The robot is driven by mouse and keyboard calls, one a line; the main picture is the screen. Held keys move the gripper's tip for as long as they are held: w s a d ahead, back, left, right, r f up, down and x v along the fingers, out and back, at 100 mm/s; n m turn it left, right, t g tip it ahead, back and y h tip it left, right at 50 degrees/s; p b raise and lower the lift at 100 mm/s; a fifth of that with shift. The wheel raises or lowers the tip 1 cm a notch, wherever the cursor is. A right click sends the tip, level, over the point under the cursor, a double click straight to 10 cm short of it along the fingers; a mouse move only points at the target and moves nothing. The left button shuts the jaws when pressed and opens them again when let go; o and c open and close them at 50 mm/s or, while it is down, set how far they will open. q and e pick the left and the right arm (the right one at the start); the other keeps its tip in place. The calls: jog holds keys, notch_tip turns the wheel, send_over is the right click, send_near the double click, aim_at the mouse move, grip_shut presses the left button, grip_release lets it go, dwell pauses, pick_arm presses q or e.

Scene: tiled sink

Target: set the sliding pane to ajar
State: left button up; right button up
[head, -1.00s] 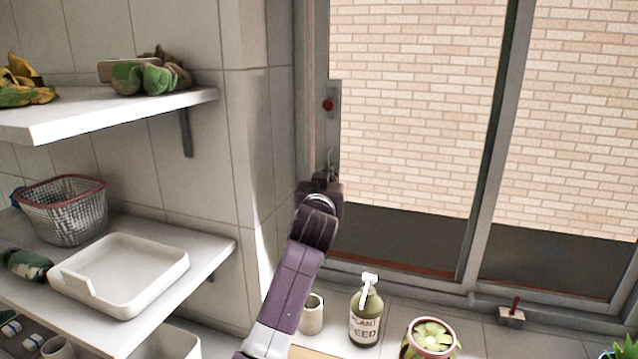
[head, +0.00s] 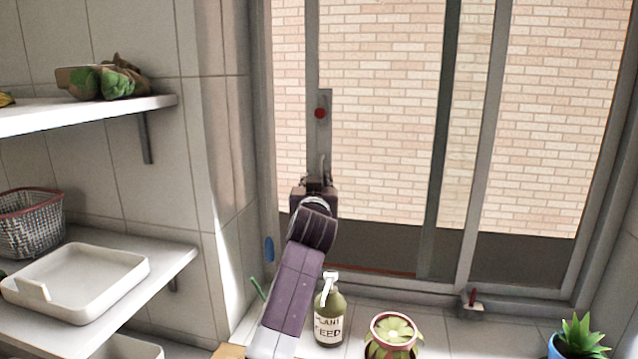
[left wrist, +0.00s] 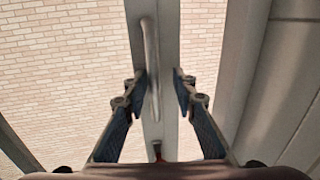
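The sliding pane (head: 375,150) is a tall glass panel with a grey stile (head: 318,60), standing in a grey window frame (head: 262,120). A narrow strip of brick wall shows between the stile and the left jamb, so the pane stands partly open. A slim upright handle (left wrist: 150,70) is on the stile, below a red dot (head: 320,113) in the head view. My left gripper (head: 317,180) is at the handle. In the left wrist view its fingers (left wrist: 161,78) are apart, with the handle between them, closer to the left finger; I cannot tell contact. My right gripper is out of view.
A plant feed bottle (head: 329,315), a potted succulent (head: 393,335), a blue-potted plant (head: 578,338) and a small red-handled item (head: 472,304) stand along the sill. Shelves at left hold a white tray (head: 75,275) and a wire basket (head: 30,222).

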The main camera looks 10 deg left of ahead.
pick_arm(q)
jog(key=shift+d, duration=0.2)
jog(key=s+d, duration=0.1)
jog(key=s, duration=1.1)
jog(key=shift+d, duration=0.4)
jog(key=shift+f, duration=0.1)
